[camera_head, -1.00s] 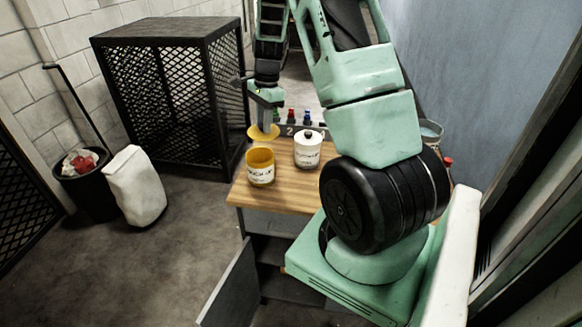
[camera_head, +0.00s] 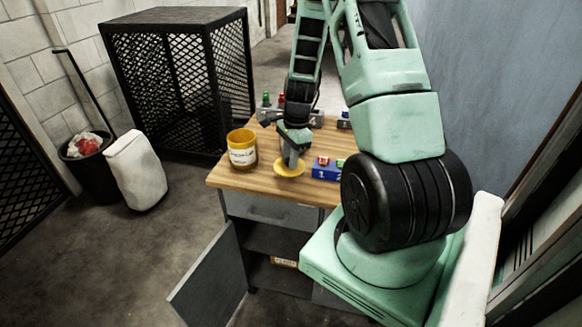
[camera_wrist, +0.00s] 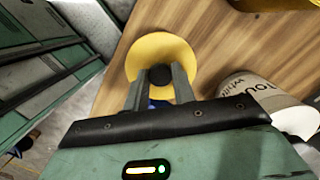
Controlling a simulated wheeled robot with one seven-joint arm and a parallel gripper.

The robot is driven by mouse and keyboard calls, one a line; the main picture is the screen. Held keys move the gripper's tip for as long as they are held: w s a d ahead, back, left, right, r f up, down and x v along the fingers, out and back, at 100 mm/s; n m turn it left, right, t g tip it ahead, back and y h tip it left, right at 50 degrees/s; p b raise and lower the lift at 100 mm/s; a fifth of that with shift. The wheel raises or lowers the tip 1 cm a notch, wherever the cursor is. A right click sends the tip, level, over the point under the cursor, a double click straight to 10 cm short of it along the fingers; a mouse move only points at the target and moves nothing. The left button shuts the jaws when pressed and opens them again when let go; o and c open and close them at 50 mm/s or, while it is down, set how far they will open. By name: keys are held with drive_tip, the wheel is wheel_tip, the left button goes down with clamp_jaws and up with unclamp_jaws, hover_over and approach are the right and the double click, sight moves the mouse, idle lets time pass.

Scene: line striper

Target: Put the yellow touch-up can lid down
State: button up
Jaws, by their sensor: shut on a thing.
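The yellow lid (camera_head: 289,173) is a flat disc with a dark knob (camera_wrist: 162,74) in its middle. My gripper (camera_head: 291,161) points down and is shut on this knob; the lid (camera_wrist: 160,48) hangs level under the fingers in the wrist view. The lid is low over the front part of the wooden worktop (camera_head: 240,177); I cannot tell whether it touches the wood. The open yellow touch-up can (camera_head: 242,150) stands to the left of the lid, and its edge shows at the top right of the wrist view (camera_wrist: 266,4).
A blue numbered block (camera_head: 324,172) with coloured pieces sits just right of the lid. A white can (camera_wrist: 262,100) shows in the wrist view. Small coloured items (camera_head: 267,102) stand at the back. A cabinet door (camera_head: 208,280) hangs open below.

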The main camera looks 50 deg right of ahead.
drive_tip(key=shift+f, duration=1.95)
drive_tip(key=shift+f, duration=0.2)
drive_tip(key=o, duration=1)
drive_tip(key=shift+r, duration=0.1)
